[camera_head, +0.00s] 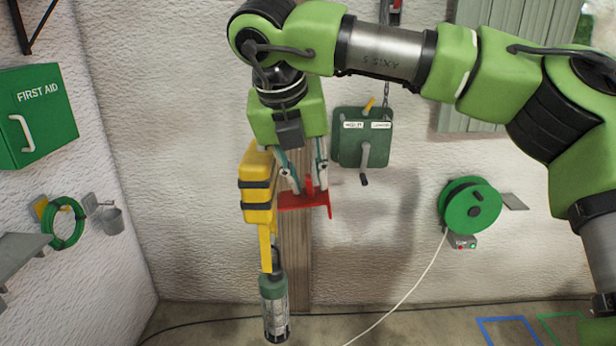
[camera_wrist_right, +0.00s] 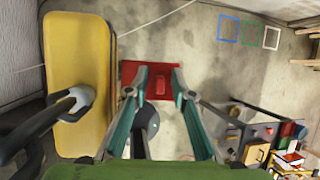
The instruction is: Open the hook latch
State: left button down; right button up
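My right gripper (camera_head: 309,190) points down in front of the wall in the head view. Its two fingertips stand on either side of a small upright tab on a red bracket (camera_head: 291,201). In the right wrist view the red bracket (camera_wrist_right: 132,72) lies beyond the fingertips, and its tab sits between them with a narrow gap at each side. The fingers look open around the tab, and I cannot tell whether either touches it. The red bracket is beside a wooden post. No part is clearly recognisable as a hook latch. My left gripper is not in view.
A yellow block (camera_head: 257,182) with black straps is close left of the gripper, with a lamp (camera_head: 274,303) hanging below. A green box (camera_head: 350,149) with a grey crank is on the wall to the right. A green reel (camera_head: 471,207) hangs further right, its pale cable trailing down.

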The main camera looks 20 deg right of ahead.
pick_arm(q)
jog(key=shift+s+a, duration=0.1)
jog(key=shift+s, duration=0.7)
pick_arm(e)
jog(key=v, duration=1.2)
